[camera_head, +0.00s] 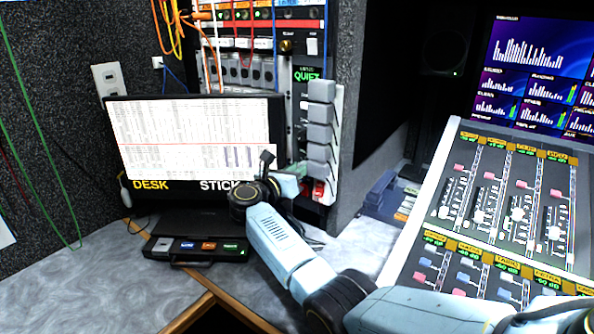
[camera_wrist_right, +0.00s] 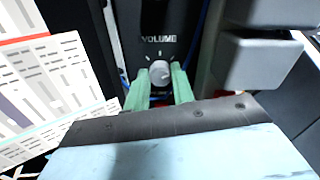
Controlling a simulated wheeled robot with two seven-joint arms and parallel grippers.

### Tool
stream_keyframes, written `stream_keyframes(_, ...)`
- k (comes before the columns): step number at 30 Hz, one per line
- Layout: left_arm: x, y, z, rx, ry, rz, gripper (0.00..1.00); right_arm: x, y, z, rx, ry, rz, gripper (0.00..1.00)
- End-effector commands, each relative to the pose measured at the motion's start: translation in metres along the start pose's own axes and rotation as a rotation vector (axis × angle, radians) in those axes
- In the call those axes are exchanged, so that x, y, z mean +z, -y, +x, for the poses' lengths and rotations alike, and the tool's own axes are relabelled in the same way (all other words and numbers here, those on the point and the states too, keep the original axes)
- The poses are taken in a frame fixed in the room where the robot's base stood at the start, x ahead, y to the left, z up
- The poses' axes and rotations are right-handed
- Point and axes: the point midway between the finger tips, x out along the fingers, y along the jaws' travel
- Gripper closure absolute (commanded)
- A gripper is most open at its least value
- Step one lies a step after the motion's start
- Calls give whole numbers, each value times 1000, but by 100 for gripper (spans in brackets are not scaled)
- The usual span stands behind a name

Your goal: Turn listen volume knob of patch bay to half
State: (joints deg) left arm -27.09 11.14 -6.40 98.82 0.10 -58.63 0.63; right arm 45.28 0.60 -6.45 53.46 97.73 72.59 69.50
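The volume knob (camera_wrist_right: 159,73) is a small pale round knob on a dark panel under the word VOLUME. In the right wrist view my right gripper (camera_wrist_right: 161,80) has one pale green finger on each side of it. Both fingers seem to touch the knob's sides. Its pointer mark is too small to read. In the head view my right gripper (camera_head: 290,169) reaches the lower part of the patch bay rack (camera_head: 301,105), and the arm and nearby grey blocks hide the knob. My left gripper is not in view.
A monitor (camera_head: 190,140) stands close left of my right gripper. Grey blocks (camera_head: 320,125) project from the rack just right of it; one also shows in the wrist view (camera_wrist_right: 262,62). Coloured cables (camera_head: 170,35) hang above. A mixing console (camera_head: 500,210) fills the right side.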

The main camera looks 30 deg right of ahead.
Motion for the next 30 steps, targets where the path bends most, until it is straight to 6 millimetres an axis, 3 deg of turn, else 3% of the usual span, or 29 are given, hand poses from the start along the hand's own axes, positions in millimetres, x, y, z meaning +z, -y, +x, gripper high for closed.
stream_keyframes(1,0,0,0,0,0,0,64,0,0,0,0,0,0,85)
stream_keyframes(4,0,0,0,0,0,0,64,0,0,0,0,0,0,98)
stream_keyframes(17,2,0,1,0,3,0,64,-1,0,-1,1,-3,-94,98)
stream_keyframes(23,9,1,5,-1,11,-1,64,-1,-1,-1,1,-5,-246,98)
stream_keyframes(30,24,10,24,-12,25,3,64,-1,-1,-1,1,-5,-473,98)
